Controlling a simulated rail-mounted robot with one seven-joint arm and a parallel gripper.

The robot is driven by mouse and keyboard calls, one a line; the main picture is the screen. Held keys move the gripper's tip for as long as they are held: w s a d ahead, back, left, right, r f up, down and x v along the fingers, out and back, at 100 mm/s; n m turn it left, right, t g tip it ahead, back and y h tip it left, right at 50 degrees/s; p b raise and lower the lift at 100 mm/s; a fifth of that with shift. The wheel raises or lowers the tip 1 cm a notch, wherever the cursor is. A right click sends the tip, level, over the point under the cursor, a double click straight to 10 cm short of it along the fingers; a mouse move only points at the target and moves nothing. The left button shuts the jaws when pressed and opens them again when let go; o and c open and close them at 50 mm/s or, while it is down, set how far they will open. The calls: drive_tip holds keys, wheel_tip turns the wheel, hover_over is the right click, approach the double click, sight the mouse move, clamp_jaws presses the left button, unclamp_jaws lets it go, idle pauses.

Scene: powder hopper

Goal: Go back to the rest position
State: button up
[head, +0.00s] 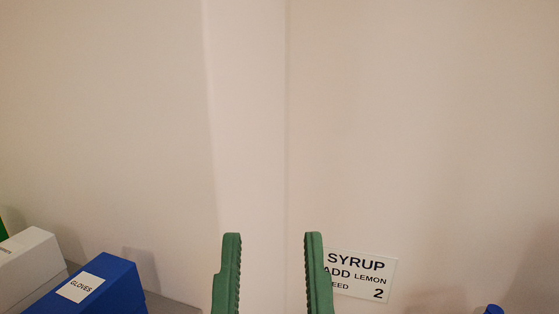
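My gripper (272,240) shows at the bottom middle of the head view. Its two green, ridged fingers point up and stand well apart. Between them I see only the pale wall, so it is open and holds nothing. The right finger overlaps the left edge of a white sign. The rest of my arm is out of view.
A blue box labelled GLOVES (107,285) stands at the lower left, beside a white box (30,262). A sign reading SYRUP, ADD LEMON (362,275) is at the lower right. A blue object (493,309) just shows at the bottom edge. The upper wall is bare.

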wheel_tip(320, 180, up, 14)
drive_tip(key=w+p, duration=0.1)
drive_tip(key=p, duration=1)
